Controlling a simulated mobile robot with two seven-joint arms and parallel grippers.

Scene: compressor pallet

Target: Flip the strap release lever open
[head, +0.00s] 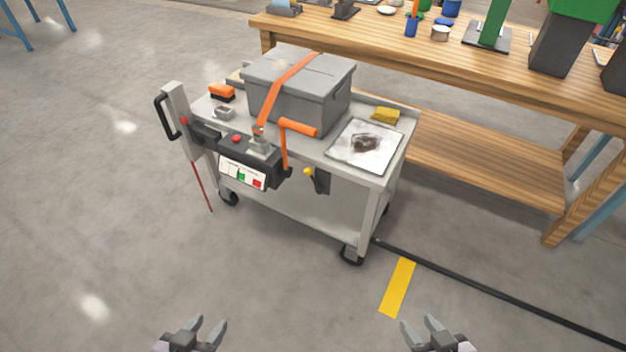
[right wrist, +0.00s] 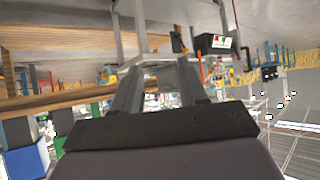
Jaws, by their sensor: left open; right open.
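A grey lidded box (head: 300,88) stands on a grey wheeled cart, with an orange strap (head: 284,86) running over it. The strap comes down to a small metal buckle (head: 261,146) at the cart's front edge; I cannot tell its lever's position. An orange crank-shaped handle (head: 299,128) stands right of the buckle. A small yellow-knobbed lever (head: 308,171) sits lower on the front. My left gripper (head: 205,326) and right gripper (head: 422,325) are open and empty at the bottom of the head view, well apart from the cart. The right gripper's fingers (right wrist: 160,80) also show spread in the right wrist view.
A white plate (head: 366,146) with a dark patch and a yellow block (head: 385,115) lie on top. A wooden workbench (head: 470,62) stands behind. A black cable (head: 470,280) crosses the floor.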

